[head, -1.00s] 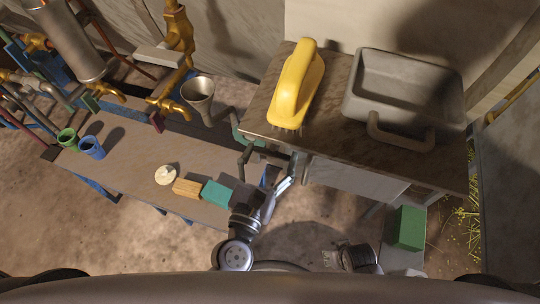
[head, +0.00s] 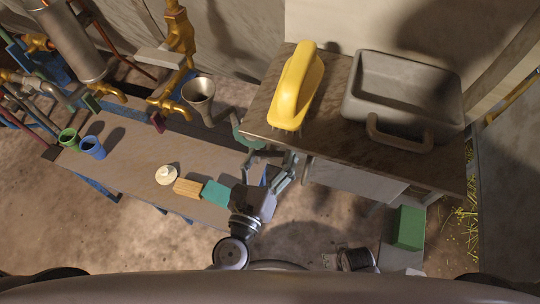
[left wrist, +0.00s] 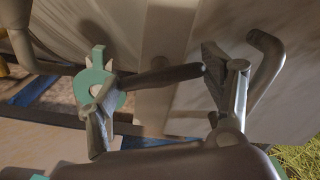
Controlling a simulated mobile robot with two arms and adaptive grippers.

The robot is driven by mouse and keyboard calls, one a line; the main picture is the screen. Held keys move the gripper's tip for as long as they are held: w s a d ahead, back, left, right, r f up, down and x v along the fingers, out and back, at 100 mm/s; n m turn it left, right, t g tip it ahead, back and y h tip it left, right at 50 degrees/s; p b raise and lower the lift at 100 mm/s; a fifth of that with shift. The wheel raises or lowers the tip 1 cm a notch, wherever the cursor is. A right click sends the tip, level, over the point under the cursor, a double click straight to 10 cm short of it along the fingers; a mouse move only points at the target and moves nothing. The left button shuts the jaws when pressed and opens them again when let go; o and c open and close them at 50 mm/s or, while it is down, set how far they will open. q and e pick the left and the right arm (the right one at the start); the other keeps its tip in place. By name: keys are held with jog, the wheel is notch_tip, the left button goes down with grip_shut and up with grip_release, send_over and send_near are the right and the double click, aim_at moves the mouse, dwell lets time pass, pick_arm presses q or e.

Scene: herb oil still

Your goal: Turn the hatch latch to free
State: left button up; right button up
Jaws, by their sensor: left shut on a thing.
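My left gripper (head: 271,161) is at the front left edge of the counter. In the left wrist view its two fingers (left wrist: 158,92) stand either side of a dark bar (left wrist: 165,76), and it is shut on this bar. The bar runs toward a teal disc with a pale centre (left wrist: 97,86) and a tab pointing up, which looks like the latch hub. The teal part also shows in the head view (head: 244,137). The left finger covers part of the disc. A dark part low in the head view (head: 356,258) seems to be my right arm's end; its fingers are not clear.
The counter (head: 262,112) holds a yellow brush (head: 298,85) and a grey basin (head: 405,85). The low bench (head: 135,165) at left holds cups, a wooden block (head: 187,188) and a teal block (head: 215,193). A curved handle (left wrist: 268,68) is beside the right finger.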

pick_arm(q)
jog(key=shift+a+f+n+b, duration=0.1)
jog(key=shift+n+b, duration=0.9)
jog(key=shift+n, duration=2.4)
jog(key=shift+f+n+b, duration=0.1)
jog(key=shift+n+b, duration=0.9)
jog(key=shift+n, duration=2.4)
pick_arm(e)
jog(key=w+r+t, duration=0.1)
jog(key=w+r, duration=0.2)
jog(key=r, duration=1)
jog(key=shift+w+a+r, duration=0.15)
jog(key=shift+a+r, duration=0.1)
jog(key=shift+r, duration=0.1)
pick_arm(q)
jog(key=o, duration=1.1)
jog(key=shift+r, duration=0.1)
jog(key=shift+o, duration=0.3)
